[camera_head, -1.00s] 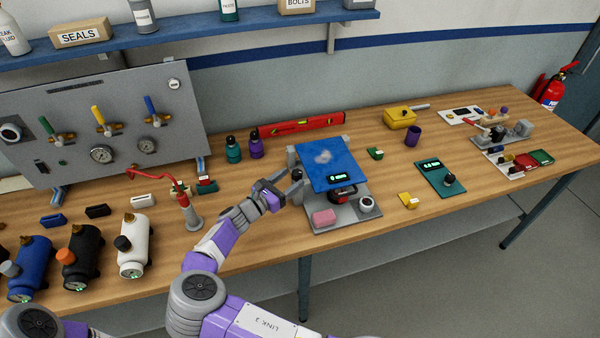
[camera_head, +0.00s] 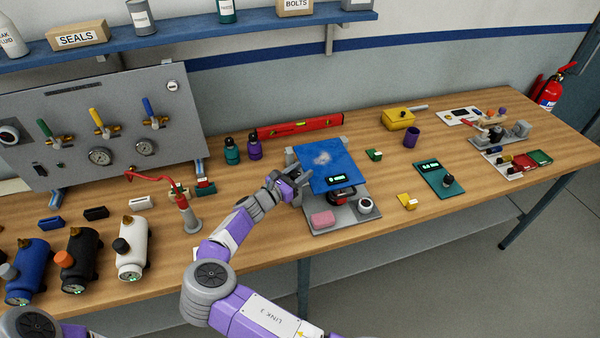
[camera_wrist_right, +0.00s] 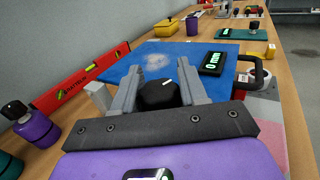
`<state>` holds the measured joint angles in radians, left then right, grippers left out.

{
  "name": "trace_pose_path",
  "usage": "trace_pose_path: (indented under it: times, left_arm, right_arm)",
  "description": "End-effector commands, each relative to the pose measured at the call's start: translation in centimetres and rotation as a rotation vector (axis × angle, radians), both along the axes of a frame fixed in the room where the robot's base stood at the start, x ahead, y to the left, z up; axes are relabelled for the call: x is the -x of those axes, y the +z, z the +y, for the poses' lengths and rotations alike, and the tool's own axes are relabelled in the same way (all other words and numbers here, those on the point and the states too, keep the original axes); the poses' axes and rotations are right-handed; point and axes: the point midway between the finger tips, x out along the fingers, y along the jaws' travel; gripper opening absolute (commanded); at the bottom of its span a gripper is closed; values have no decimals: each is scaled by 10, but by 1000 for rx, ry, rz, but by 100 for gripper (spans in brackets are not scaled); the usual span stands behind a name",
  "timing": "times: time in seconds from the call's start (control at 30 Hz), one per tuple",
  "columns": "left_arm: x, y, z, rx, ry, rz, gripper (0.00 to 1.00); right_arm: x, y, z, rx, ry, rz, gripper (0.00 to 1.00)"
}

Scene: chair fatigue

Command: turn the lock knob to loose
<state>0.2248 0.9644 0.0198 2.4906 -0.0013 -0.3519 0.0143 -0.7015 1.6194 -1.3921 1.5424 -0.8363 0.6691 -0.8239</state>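The lock knob (camera_wrist_right: 158,94), black with a white mark on top, shows in the right wrist view at the near side of the tilted blue plate (camera_wrist_right: 148,52). In the head view the plate (camera_head: 330,165) stands on a grey fixture, and my right gripper (camera_head: 304,181) is at its left edge, covering most of the knob. In the right wrist view the two grey fingers (camera_wrist_right: 157,82) stand on either side of the knob, very near its sides. I cannot tell whether they press on it. My left gripper is out of view.

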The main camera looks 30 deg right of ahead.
Motion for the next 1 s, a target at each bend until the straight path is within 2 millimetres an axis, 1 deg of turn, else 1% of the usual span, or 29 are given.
trace_pose_path:
  times: [0.03,0.07,0.33,0.57,0.77,1.0]
  left_arm:
    - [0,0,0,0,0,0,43]
    - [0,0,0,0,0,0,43]
    - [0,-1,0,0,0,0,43]
    - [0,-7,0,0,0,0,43]
    - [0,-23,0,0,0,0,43]
    - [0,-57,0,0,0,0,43]
  right_arm:
    - [0,0,0,0,0,0,14]
    - [0,0,0,0,0,0,12]
    - [0,0,0,2,23,1,12]
    - [-1,-1,1,4,108,4,12]
    - [-3,-4,2,10,221,6,12]
    - [-5,-6,3,11,368,2,12]
